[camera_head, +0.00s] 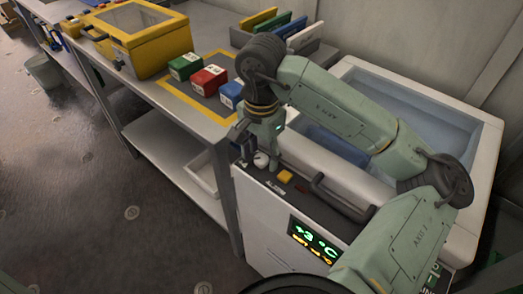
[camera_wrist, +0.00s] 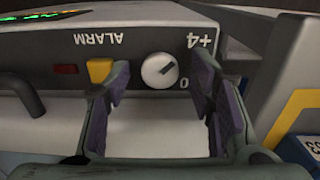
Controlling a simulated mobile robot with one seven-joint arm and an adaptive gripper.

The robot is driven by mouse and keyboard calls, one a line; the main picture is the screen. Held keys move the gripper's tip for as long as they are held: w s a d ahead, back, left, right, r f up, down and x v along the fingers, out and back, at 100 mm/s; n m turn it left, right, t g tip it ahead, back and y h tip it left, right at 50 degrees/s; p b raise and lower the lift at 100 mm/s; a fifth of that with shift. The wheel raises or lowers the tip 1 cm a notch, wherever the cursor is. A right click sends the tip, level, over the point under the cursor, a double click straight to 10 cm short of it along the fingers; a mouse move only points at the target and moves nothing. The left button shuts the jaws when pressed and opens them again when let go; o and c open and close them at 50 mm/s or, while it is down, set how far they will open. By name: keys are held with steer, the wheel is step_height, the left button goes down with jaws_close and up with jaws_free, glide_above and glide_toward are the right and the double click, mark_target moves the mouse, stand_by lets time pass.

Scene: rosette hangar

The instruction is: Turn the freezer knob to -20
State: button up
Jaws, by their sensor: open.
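The freezer (camera_head: 262,217) stands at the right with its lid open. Its round white knob (camera_wrist: 160,70) has a dark pointer line aimed to the upper right in the wrist view, towards the area of the "+4" and "0" marks. No -20 mark shows. The knob also shows in the head view (camera_head: 261,160). My gripper (camera_wrist: 160,78) is open, one finger on each side of the knob, with gaps visible between them. It also shows in the head view (camera_head: 246,152), just above the panel. The display (camera_head: 316,241) reads about +3 °C in green; its orange line is too small to read.
A yellow button (camera_wrist: 100,70) and a red lamp (camera_wrist: 65,69) lie beside the knob near the word ALARM. A dark handle (camera_head: 338,198) projects nearby. A workbench (camera_head: 185,100) with green, red and blue boxes adjoins the freezer on the left.

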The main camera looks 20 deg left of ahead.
steer(key=shift+f, duration=0.15)
steer(key=shift+c, duration=0.4)
steer(key=c, duration=1.1)
